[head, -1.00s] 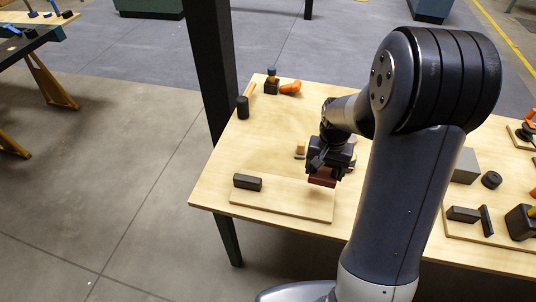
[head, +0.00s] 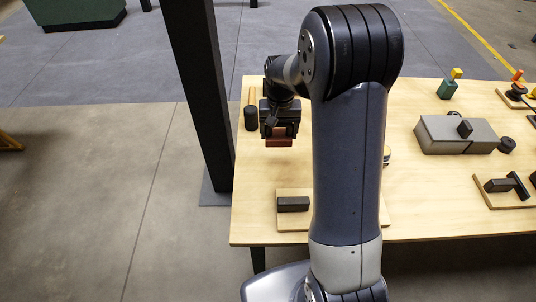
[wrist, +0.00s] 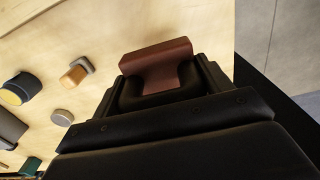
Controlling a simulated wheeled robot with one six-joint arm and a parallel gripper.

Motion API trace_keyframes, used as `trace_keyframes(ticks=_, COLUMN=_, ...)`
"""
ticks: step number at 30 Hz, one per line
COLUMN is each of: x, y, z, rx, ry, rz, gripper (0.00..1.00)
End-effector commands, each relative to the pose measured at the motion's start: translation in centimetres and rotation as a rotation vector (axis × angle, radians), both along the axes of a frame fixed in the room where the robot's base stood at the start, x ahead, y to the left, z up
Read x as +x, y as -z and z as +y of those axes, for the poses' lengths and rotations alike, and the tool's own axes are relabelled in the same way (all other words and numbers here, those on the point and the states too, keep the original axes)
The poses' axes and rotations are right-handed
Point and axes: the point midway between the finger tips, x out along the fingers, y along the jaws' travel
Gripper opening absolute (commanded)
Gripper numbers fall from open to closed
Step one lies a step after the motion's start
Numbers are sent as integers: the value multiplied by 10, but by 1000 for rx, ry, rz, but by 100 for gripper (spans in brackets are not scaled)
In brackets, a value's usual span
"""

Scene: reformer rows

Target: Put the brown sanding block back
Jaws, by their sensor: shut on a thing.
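The brown sanding block (head: 279,142) is a reddish-brown piece held in my gripper (head: 279,128). It hangs above the left part of the wooden table, behind the pale board. In the wrist view the block (wrist: 155,62) sits between the jaws, its wider bar beyond the fingertips and its narrower part between them. My gripper (wrist: 160,88) is shut on it there. The pale board (head: 290,223) lies near the table's front left edge with a dark block (head: 293,204) on it. My arm hides the middle of this board.
A black-headed mallet (head: 251,119) lies close to the left of my gripper. A dark post (head: 199,90) stands just past the table's left edge. A grey box (head: 440,142) and a second board with dark pieces (head: 493,203) are at the right. An orange-brown piece (wrist: 73,77) shows in the wrist view.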

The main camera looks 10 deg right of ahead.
Motion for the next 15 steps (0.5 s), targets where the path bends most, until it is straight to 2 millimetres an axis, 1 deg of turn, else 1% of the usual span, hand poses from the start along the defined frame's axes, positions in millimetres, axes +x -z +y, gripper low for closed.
trace_keyframes(ticks=3, x=-1, y=23, z=0, rx=0, ry=-1, rz=5, gripper=52)
trace_keyframes(ticks=6, x=-1, y=41, z=0, rx=0, ry=-1, rz=6, gripper=52)
trace_keyframes(ticks=9, x=-1, y=53, z=0, rx=0, ry=-1, rz=3, gripper=52)
trace_keyframes(ticks=13, x=0, y=61, z=0, rx=0, ry=-1, rz=2, gripper=52)
trace_keyframes(ticks=15, x=-1, y=69, z=0, rx=0, ry=-1, rz=3, gripper=52)
